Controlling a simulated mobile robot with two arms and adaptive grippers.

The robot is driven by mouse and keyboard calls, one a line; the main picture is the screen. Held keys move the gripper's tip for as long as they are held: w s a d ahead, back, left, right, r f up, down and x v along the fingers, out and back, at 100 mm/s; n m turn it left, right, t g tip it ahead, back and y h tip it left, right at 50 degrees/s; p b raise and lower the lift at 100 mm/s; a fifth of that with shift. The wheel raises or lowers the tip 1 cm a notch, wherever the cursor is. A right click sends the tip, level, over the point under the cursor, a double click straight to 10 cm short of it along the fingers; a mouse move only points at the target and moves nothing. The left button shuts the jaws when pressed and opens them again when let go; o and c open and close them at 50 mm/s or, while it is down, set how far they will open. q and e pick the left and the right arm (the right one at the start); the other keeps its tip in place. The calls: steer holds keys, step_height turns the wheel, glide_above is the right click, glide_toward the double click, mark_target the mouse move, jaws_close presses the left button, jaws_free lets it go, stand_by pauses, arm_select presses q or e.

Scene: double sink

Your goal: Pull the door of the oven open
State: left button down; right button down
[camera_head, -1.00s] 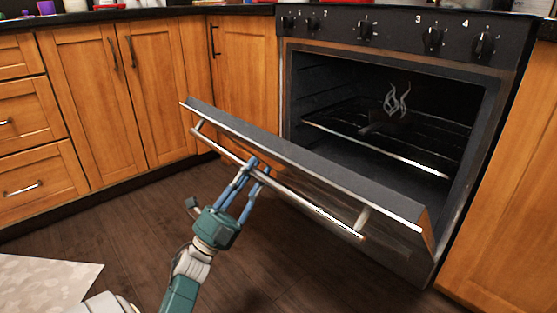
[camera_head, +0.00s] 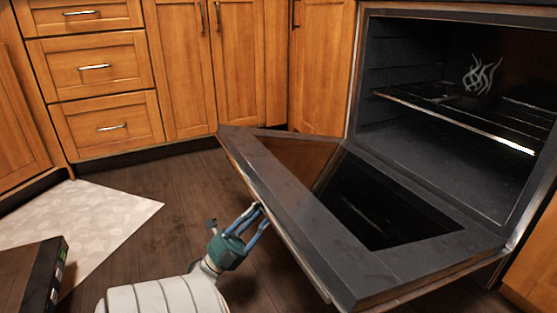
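The oven door (camera_head: 300,215) is hinged down along its bottom edge and stands wide open, tilted a little above level. Its inner face with the dark glass pane (camera_head: 385,205) faces up. The black oven (camera_head: 430,150) is open to view, with a wire rack (camera_head: 460,122) inside. My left gripper (camera_head: 252,216), green with blue fingers, is at the outer side of the door's front edge. It appears shut on the door handle; the handle and the fingertips are hidden behind the door edge. My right gripper is not in view.
Wooden cabinets and drawers (camera_head: 95,65) line the back and left. A pale patterned mat (camera_head: 90,215) lies on the dark wood floor (camera_head: 185,185). A dark box-like object (camera_head: 30,280) is at the lower left. Floor is clear left of the door.

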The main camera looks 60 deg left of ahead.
arm_select(q)
steer(key=shift+s+f+h+b, duration=0.15)
steer(key=shift+f+b, duration=0.05)
steer(key=shift+f, duration=0.75)
steer(key=shift+s+f+h+b, duration=0.1)
steer(key=shift+f+h+b, duration=0.1)
steer(key=shift+f, duration=0.7)
steer(key=c, duration=1.5)
jaws_free()
steer(key=shift+o, duration=0.2)
steer(key=v, duration=0.7)
steer(key=shift+s+f, duration=0.2)
steer(key=shift+s, duration=0.1)
